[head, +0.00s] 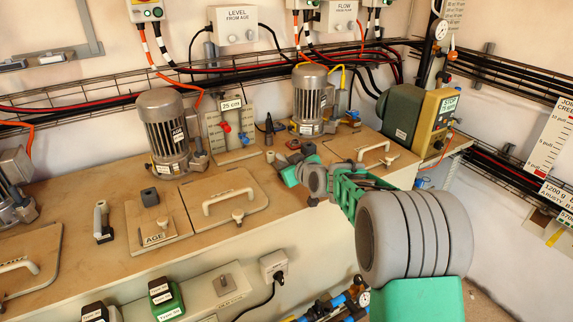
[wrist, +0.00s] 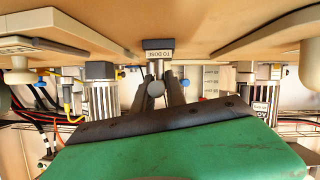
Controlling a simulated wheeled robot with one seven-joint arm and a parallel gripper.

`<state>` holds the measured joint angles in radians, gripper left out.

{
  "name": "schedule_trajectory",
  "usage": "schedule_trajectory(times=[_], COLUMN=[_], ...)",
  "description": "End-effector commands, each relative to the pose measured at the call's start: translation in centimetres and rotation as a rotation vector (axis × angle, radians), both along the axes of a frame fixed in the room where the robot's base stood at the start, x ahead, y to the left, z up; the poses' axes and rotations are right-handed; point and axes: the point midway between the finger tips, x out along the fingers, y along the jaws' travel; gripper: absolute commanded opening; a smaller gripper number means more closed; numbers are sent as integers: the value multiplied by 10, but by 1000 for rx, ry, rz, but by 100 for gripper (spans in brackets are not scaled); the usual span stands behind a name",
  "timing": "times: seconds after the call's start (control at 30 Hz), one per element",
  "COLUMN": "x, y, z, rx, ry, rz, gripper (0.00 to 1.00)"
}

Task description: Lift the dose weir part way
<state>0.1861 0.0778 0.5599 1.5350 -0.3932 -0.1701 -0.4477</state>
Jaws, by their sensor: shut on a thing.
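The dose weir shows in the wrist view as a grey block with a "TO DOSE" label (wrist: 160,54), at the top centre against the tan deck. My gripper (wrist: 160,76) has its dark fingers just below that label, shut on the weir's grey handle (wrist: 156,89). The fingers hide most of the handle. In the head view my gripper (head: 281,163) reaches in from the right, low over the deck behind the closed lid. The weir is mostly hidden there by the gripper, and how far it is raised cannot be told.
Motors (head: 168,128) and (head: 312,95) stand behind. A green-grey pump (head: 415,115) stands right of my gripper.

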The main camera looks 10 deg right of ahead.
Motion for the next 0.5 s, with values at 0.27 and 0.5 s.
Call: schedule_trajectory(times=[0.27, 0.5], x=[1, 1], y=[0, 0], z=[43, 46], rx=[-2, -2], ry=[-9, -11], rz=[0, 1], gripper=[0, 0])
